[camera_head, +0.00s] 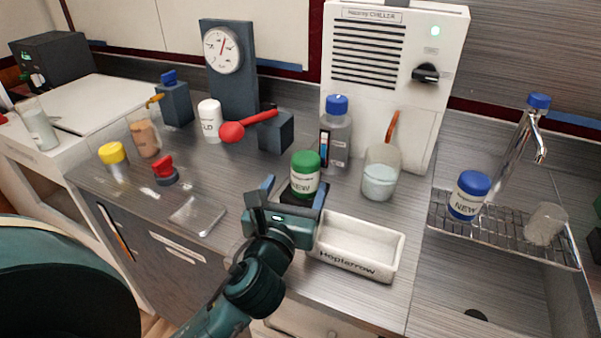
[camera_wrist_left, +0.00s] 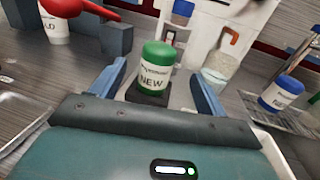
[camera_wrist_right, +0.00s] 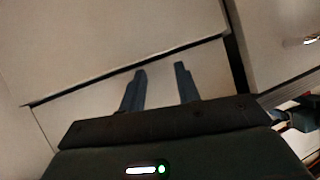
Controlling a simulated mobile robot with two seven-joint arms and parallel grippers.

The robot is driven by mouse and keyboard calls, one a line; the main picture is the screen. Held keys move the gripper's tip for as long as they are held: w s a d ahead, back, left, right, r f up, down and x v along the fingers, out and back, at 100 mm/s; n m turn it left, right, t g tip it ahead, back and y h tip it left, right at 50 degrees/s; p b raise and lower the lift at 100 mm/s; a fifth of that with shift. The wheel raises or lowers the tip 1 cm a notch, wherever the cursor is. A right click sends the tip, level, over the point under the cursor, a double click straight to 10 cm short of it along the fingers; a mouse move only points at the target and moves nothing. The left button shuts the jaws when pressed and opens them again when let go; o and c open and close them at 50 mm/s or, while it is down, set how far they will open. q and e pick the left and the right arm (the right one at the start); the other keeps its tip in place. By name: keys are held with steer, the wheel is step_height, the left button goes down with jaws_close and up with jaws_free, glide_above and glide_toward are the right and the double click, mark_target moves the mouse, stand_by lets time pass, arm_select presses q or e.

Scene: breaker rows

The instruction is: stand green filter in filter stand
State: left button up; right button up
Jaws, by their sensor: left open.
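The green filter (camera_head: 305,176), a white jar with a green cap and a NEW label, stands upright on the small dark filter stand (camera_head: 295,197). In the left wrist view the green filter (camera_wrist_left: 155,70) sits on the dark base (camera_wrist_left: 148,97). My left gripper (camera_head: 294,187) is open, with one finger on each side of the filter and stand and visible gaps to the filter. Its palm is on the near side. My right gripper (camera_wrist_right: 160,75) is open and empty, in front of pale cabinet panels.
A white tray (camera_head: 372,262) lies just right of the left gripper. A clear blue-capped bottle (camera_head: 336,140) and a beaker (camera_head: 380,172) stand behind. A blue-capped NEW filter (camera_head: 468,195) stands on the wire rack. A red ladle (camera_head: 232,131) and white OLD jar (camera_head: 210,120) are to the left.

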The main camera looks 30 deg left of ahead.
arm_select(q)
steer(key=shift+v, duration=2)
